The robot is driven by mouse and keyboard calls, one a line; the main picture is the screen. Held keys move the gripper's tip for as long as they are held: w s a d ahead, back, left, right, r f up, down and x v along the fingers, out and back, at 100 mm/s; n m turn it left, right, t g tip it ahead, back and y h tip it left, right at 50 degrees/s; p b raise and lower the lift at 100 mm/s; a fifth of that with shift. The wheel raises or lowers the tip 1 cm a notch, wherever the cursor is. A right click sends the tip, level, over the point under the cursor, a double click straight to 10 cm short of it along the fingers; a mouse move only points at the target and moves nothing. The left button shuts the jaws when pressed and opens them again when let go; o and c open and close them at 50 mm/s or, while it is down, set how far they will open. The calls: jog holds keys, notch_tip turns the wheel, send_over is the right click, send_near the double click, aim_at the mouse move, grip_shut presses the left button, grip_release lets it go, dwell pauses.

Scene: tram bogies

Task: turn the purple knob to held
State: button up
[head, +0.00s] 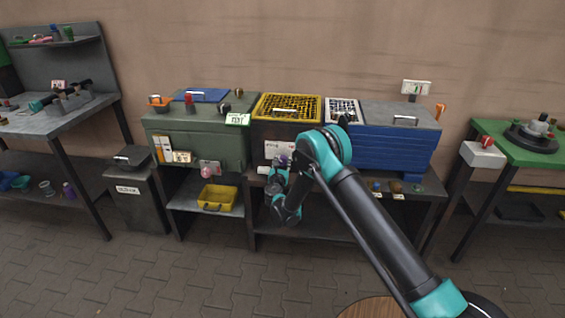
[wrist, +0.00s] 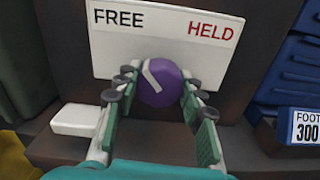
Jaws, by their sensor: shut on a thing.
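The purple knob (wrist: 170,88) sits on the front of a white plate (wrist: 165,35) marked FREE at the upper left and HELD in red at the upper right. The knob's white pointer line slants to the upper left, toward FREE. My gripper (wrist: 160,83) has one finger on each side of the knob and is shut on it. In the head view my gripper (head: 279,178) is at the front of the middle bench, below the yellow crate, and hides most of the knob.
A white block (wrist: 75,119) juts out left of my gripper in the wrist view. The blue chest (head: 388,140) stands to the right and the green chest (head: 205,140) to the left. A yellow bin (head: 217,198) sits on the lower shelf. The paved floor in front is open.

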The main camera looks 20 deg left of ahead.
jog(key=shift+m, duration=0.4)
jog(key=m, duration=0.7)
jog(key=shift+m, duration=0.3)
jog(key=m, duration=0.4)
jog(key=shift+m, duration=2)
jog(key=o, duration=1.2)
jog(key=shift+s, duration=0.1)
